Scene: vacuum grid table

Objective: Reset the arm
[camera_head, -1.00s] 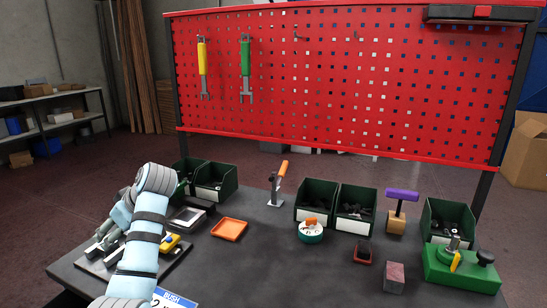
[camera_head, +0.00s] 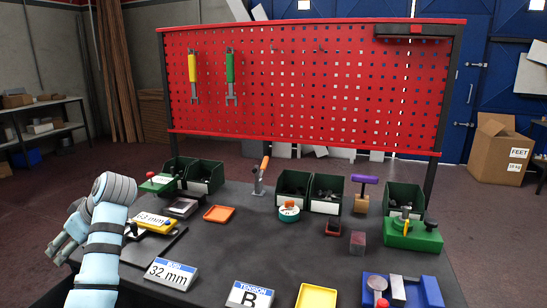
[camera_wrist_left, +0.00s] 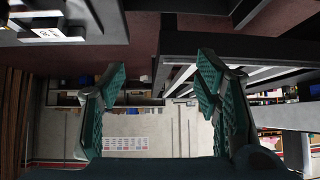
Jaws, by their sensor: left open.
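My left arm, light blue with dark bands, comes in at the lower left of the head view. My left gripper (camera_head: 72,238) is partly hidden by the arm there and hangs off the left side of the table (camera_head: 215,255). In the left wrist view my left gripper (camera_wrist_left: 150,85) shows two green textured fingers, spread wide apart with nothing between them. Beyond the fingers are a pale wall and shelves. My right gripper is in neither view.
The dark table holds green bins (camera_head: 293,184), an orange tray (camera_head: 218,214), a yellow tray (camera_head: 316,297), a blue tray (camera_head: 432,291) and a "32 mm" sign (camera_head: 171,274). A red pegboard (camera_head: 310,85) stands behind. The front middle of the tabletop has bare room.

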